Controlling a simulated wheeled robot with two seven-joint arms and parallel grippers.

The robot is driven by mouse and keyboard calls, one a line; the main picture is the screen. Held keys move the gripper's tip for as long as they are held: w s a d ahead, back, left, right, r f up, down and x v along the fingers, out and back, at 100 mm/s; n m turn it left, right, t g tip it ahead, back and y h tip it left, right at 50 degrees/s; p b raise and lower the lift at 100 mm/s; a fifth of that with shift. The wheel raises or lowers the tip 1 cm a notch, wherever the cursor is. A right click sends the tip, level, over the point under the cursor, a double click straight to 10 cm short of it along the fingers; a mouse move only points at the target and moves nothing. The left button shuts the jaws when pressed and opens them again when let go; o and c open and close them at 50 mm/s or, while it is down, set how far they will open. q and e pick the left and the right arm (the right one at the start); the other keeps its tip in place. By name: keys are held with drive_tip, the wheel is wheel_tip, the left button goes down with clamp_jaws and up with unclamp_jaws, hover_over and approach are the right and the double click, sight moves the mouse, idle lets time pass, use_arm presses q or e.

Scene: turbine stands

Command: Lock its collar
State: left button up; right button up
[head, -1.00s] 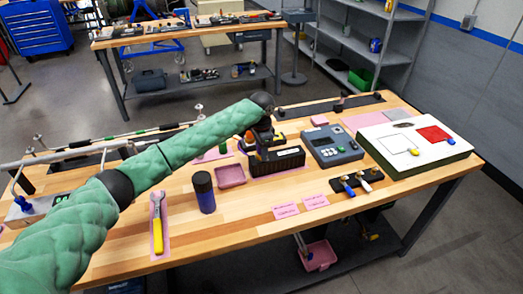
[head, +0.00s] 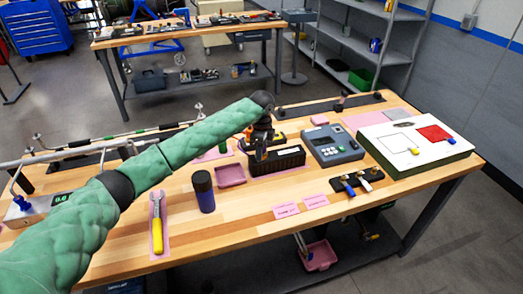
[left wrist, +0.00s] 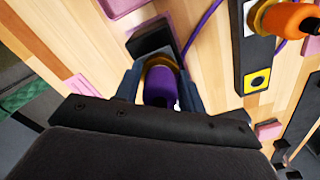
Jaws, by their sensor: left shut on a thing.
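My left gripper (head: 260,150) is over the black box (head: 285,162) in the middle of the bench in the head view; its fingertips are hard to make out there. In the left wrist view, the left gripper (left wrist: 160,90) has its fingers on both sides of a purple plug (left wrist: 160,88) with a yellow-gold collar (left wrist: 160,63). It is shut on this plug and collar. The plug sits against a black block (left wrist: 151,38). Whether the collar is locked cannot be seen. My right gripper is in neither view.
An orange plug (left wrist: 289,18) stands on a black strip with a yellow socket (left wrist: 257,80). A purple cable (left wrist: 200,27) runs close to the gripper. A grey meter (head: 333,146), pink tray (head: 230,175), dark cylinder (head: 204,192) and yellow-handled wrench (head: 157,225) lie around on the bench.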

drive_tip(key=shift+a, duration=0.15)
use_arm(q)
drive_tip(key=o, duration=1)
drive_tip(key=shift+r+b, duration=0.4)
drive_tip(key=shift+r, duration=0.1)
wheel_tip(320, 180, up, 6)
drive_tip(key=shift+f+b, duration=0.2)
drive_tip(key=shift+b, duration=0.95)
drive_tip(key=shift+r, duration=0.65)
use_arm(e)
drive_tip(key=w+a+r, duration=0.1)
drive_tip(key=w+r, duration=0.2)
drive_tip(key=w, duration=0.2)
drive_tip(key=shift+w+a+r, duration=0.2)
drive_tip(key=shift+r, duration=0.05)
